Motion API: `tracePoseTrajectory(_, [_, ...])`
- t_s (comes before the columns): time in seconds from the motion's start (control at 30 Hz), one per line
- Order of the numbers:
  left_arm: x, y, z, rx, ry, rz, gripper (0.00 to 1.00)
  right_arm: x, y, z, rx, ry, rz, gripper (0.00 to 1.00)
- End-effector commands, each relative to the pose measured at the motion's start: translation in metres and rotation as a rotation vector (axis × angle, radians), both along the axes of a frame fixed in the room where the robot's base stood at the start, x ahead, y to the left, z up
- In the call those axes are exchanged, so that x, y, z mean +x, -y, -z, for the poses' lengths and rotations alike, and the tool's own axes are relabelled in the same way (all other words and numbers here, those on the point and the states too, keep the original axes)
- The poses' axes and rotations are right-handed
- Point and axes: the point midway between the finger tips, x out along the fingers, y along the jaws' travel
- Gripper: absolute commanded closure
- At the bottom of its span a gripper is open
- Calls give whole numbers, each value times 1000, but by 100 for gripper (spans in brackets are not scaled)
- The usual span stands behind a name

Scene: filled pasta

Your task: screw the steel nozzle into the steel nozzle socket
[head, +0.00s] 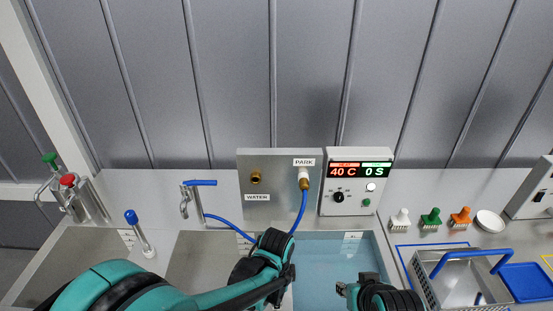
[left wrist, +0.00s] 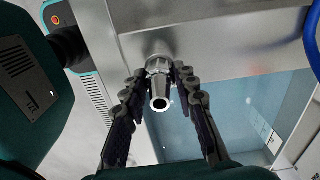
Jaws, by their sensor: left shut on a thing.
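The steel nozzle (left wrist: 160,92) is a short silver tube with a hex collar, seen in the left wrist view with its open round end towards the camera. My left gripper (left wrist: 175,82) is shut on it, with one finger on each side. The far end of the nozzle meets a round steel part, perhaps the nozzle socket (left wrist: 157,48), in front of a steel surface. I cannot tell whether the thread is engaged. In the head view my left arm covers the nozzle and socket. My right gripper (head: 341,289) is at the bottom edge, apparently empty; its fingers are barely visible.
A blue water basin (head: 345,258) lies beside my left wrist. A blue hose (head: 299,215) runs down from the PARK fitting towards it. A control box (head: 357,180) reads 40 C and 0 S. A wire basket (head: 455,275) and several brushes stand at the right.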

Motion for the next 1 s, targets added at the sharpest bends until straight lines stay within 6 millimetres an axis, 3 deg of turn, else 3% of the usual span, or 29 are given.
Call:
tracePoseTrajectory(0.23, [0, 0, 1, 0, -1, 104, 100, 0, 0, 3, 0, 0, 0, 67])
tracePoseTrajectory(0.73, [0, 0, 2, 0, -1, 916, 100, 0, 0, 15, 0, 0, 0, 67])
tracePoseTrajectory(1.0, [0, 0, 1, 0, -1, 1000, 100, 0, 0, 15, 0, 0, 0, 67])
